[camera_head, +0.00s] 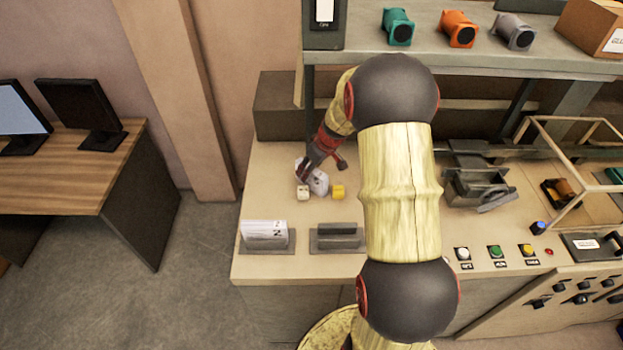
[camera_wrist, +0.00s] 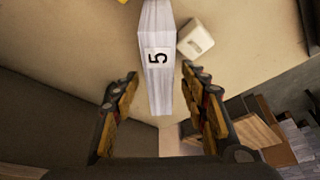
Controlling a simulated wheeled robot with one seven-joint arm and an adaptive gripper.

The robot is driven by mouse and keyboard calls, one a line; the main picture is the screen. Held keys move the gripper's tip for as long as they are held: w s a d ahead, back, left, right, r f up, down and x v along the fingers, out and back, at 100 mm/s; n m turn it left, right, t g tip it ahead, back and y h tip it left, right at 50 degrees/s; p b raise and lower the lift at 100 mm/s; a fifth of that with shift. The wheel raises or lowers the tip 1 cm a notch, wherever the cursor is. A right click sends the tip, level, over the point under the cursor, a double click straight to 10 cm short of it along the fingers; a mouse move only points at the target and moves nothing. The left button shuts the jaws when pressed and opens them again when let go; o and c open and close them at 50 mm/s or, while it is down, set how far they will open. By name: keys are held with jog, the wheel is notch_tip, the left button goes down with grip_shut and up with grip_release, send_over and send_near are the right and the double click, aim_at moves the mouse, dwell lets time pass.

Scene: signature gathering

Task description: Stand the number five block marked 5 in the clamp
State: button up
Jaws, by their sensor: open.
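The number five block (camera_wrist: 158,80) is a long pale block with a white label reading 5. In the wrist view, it extends from the top edge down between the two fingers of my gripper (camera_wrist: 161,76), with a gap on each side. My gripper is open and holds nothing. In the head view, my gripper (camera_head: 312,160) is low over the left part of the bench, at a pale block (camera_head: 319,183) that it partly hides. A grey metal device that looks like the clamp (camera_head: 474,186) stands on the bench to the right of my arm.
A small white block (camera_head: 303,192) and a yellow block (camera_head: 338,191) lie close by; the white one also shows in the wrist view (camera_wrist: 195,39). A card holder (camera_head: 267,243) and a dark slotted holder (camera_head: 337,237) stand at the front. A shelf (camera_head: 345,66) overhangs the back.

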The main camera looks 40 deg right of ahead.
jog(key=shift+c, duration=0.3)
grip_shut()
dwell(0.5)
